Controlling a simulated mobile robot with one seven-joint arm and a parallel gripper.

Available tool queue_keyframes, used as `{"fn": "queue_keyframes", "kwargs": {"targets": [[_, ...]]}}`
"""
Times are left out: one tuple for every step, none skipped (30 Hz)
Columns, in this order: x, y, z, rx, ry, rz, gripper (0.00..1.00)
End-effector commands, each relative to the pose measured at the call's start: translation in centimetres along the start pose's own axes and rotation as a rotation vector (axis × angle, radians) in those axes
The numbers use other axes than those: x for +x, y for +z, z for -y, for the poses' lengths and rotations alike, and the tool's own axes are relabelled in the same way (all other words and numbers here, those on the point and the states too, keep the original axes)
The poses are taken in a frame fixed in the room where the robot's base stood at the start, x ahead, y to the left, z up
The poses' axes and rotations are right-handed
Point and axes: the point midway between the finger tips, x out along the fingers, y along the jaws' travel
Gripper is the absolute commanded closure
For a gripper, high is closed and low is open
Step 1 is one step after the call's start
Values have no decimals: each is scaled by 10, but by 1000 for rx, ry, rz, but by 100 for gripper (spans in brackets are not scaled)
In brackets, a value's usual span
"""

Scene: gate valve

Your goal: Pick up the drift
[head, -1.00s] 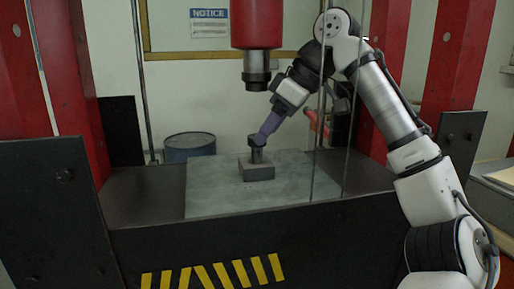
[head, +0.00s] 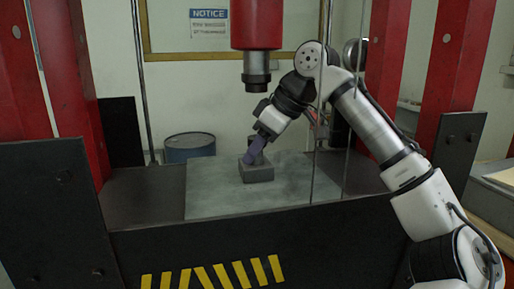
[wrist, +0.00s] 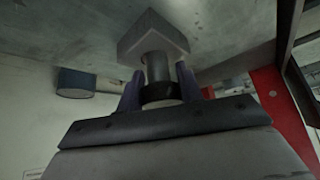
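The drift (head: 258,144) is a short grey cylinder with a dark collar, upright on a grey block (head: 257,174). In the head view my gripper (head: 249,157) slants down from the right and partly covers it. In the wrist view, which is upside down, the drift (wrist: 158,68) stands on the block (wrist: 153,38) between my two purple fingers (wrist: 158,80). A finger is on each side of it, with narrow gaps beside the shaft. Whether either finger touches the collar is not clear. My gripper looks open.
The block sits on a grey plate (head: 215,195) on the press bed. The red press ram (head: 257,60) hangs straight above the drift. Thin vertical rods and red columns (head: 385,60) flank the bed. A blue drum (head: 190,150) stands behind. The plate around the block is clear.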

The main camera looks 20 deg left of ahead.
Motion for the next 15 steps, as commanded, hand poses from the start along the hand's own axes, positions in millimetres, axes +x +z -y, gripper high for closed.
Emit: {"fn": "queue_keyframes", "kwargs": {"targets": [[0, 0, 0, 0, 0, 0, 82], [0, 0, 0, 0, 0, 0, 86], [0, 0, 0, 0, 0, 0, 91], [0, 0, 0, 0, 0, 0, 95], [-1, 0, 0, -1, 0, -1, 99], [-1, 0, 0, -1, 0, -1, 100], [-1, 0, 0, -1, 0, -1, 100], [-1, 0, 0, -1, 0, -1, 100], [-1, 0, 0, -1, 0, -1, 100], [-1, 0, 0, -1, 0, -1, 100], [-1, 0, 0, -1, 0, -1, 100], [-1, -1, 0, -1, 0, -1, 100], [-1, -1, 0, -1, 0, -1, 100], [-1, -1, 0, -1, 0, -1, 100], [-2, -1, 0, -1, 0, -1, 100]]}}
